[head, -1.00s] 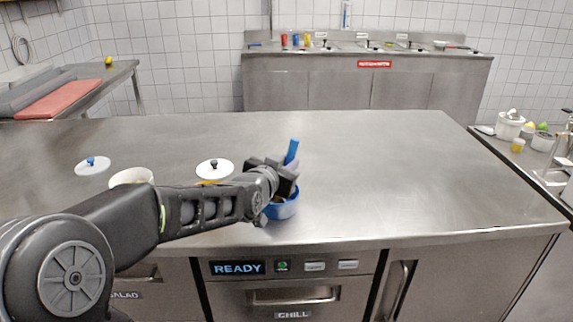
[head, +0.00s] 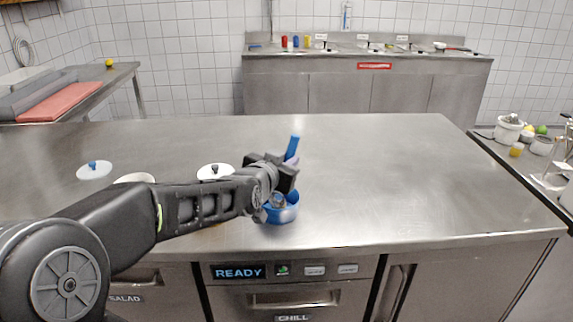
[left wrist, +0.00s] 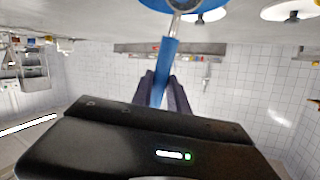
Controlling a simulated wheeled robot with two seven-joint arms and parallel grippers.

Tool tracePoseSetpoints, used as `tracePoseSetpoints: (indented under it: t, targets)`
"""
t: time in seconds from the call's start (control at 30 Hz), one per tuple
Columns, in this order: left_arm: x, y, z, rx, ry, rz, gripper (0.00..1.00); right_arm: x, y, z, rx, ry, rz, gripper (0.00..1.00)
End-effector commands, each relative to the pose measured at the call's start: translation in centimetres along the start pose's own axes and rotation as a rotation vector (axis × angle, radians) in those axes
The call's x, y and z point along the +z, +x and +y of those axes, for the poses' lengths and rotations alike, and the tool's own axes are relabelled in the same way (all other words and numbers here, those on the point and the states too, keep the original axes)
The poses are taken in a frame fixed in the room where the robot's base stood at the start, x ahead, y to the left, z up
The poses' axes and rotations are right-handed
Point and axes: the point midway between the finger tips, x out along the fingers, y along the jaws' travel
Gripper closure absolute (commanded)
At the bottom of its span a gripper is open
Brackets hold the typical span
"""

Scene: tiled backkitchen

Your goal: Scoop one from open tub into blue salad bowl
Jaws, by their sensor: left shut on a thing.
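My left gripper (head: 284,175) is shut on the blue handle of a scoop (head: 293,147), held tilted above the blue salad bowl (head: 286,215) near the counter's front edge. The scoop's round metal head (head: 278,201) is at the bowl's opening; I cannot tell whether it holds anything. In the left wrist view the fingers (left wrist: 161,92) grip the blue handle (left wrist: 167,60), and part of the blue bowl (left wrist: 205,5) shows at the top. A white tub (head: 134,178) is left of the bowl, mostly hidden behind my left arm. My right gripper is not in view.
A white lid with a black knob (head: 215,171) lies behind my left forearm, and one with a blue knob (head: 94,171) lies farther left. The steel counter (head: 400,180) is clear to the right. A side counter with several small containers stands at the far right.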

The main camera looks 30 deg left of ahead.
Motion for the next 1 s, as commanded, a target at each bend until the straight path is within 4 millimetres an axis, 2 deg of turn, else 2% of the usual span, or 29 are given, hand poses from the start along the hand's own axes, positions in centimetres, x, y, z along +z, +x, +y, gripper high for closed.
tracePoseSetpoints:
  t: [0.03,0.7,1.0]
  targets:
    - [-1.0,-0.2,-0.2,-0.001,0.001,0.003,1.00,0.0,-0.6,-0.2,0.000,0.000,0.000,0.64]
    - [-7.9,-2.0,-1.4,-0.002,0.001,0.006,1.00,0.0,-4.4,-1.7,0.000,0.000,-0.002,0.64]
    - [-8.3,-2.1,-1.5,-0.002,0.000,0.006,1.00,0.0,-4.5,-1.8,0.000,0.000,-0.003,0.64]
